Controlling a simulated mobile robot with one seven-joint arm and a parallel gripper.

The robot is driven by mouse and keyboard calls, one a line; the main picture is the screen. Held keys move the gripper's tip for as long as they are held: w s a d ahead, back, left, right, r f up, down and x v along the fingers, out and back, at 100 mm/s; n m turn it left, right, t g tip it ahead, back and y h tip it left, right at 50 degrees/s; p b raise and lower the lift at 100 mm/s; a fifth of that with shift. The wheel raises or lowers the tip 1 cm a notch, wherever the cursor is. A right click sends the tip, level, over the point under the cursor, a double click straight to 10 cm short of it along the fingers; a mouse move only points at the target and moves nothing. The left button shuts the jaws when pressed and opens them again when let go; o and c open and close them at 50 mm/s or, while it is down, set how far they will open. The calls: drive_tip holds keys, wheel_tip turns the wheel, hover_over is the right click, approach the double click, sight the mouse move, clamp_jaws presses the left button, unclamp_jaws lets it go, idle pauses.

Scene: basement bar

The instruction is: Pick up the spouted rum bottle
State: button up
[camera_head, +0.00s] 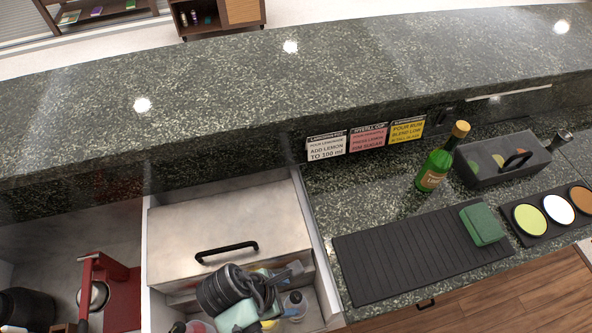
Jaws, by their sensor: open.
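A green bottle (434,168) with an orange-tan label and a gold top stands on the dark speckled lower counter, right of centre. It leans in the picture. I cannot make out a pour spout on its top or read its label, so I cannot tell whether it is the rum bottle. A small metal tip (562,138) shows behind the right end of the grey caddy; what it belongs to is mostly hidden. I cannot make out my gripper anywhere in this view.
The grey caddy (482,166) stands close right of the bottle. A black ribbed mat (390,258) with a green sponge (482,222) lies in front, beside a coaster tray (515,230). Signs (367,138) stand behind.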

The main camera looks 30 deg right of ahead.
sight(294, 298)
drive_tip(key=x, duration=0.5)
drive_tip(key=shift+s+f, duration=0.1)
drive_tip(key=shift+f, duration=0.25)
clamp_jaws()
drive_tip(key=shift+r, duration=0.1)
idle(1.1)
